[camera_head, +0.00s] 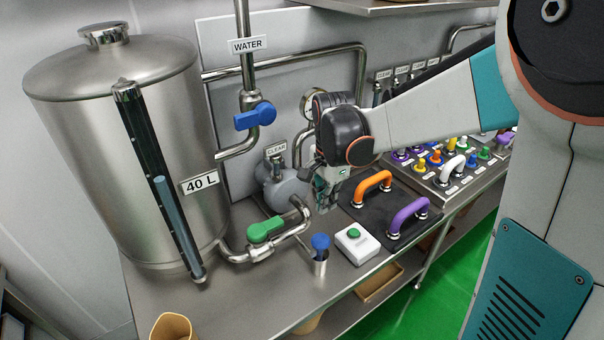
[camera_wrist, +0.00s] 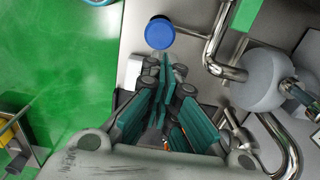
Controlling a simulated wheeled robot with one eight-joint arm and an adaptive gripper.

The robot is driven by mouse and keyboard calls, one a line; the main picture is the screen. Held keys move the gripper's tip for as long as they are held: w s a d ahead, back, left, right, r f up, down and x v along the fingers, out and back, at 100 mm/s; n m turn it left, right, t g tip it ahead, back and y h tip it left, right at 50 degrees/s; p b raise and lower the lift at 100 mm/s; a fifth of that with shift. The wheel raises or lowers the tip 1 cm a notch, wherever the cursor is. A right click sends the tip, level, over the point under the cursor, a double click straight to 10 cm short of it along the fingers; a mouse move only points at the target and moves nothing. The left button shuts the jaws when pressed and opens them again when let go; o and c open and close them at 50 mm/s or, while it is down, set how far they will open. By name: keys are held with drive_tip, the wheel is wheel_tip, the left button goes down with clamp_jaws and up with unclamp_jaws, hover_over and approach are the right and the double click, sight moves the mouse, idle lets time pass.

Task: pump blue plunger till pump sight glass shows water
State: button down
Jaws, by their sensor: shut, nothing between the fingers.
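The blue plunger (camera_head: 320,243) stands upright in a small metal cylinder (camera_head: 320,266) at the counter's front. Its round blue top also shows in the wrist view (camera_wrist: 160,32), just beyond my fingertips. My gripper (camera_head: 323,208) points down, shut and empty, above and behind the plunger, apart from it. In the wrist view my gripper (camera_wrist: 170,72) shows its teal fingers. A grey rounded pump body (camera_head: 284,190) stands behind, to the left of my gripper, partly hidden by it. A small fitting above it carries a "CLEAR" label (camera_head: 276,150); its contents are too small to tell.
A steel tank (camera_head: 90,120) labelled 40 L stands left, with a green-handled valve (camera_head: 265,230) at its outlet. A blue-handled valve (camera_head: 255,115) sits on the water pipe. A green-button box (camera_head: 356,243) and orange (camera_head: 372,186) and purple (camera_head: 408,216) handles lie right of the plunger.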

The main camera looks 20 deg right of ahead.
idle(0.8)
drive_tip(key=s+a+n+t+b, duration=0.2)
drive_tip(key=s+n+t+b, duration=0.5)
drive_tip(key=s+n, duration=0.7)
drive_tip(key=shift+s+a+b, duration=0.15)
drive_tip(key=shift+s+b, duration=0.85)
drive_tip(key=shift+s, duration=0.2)
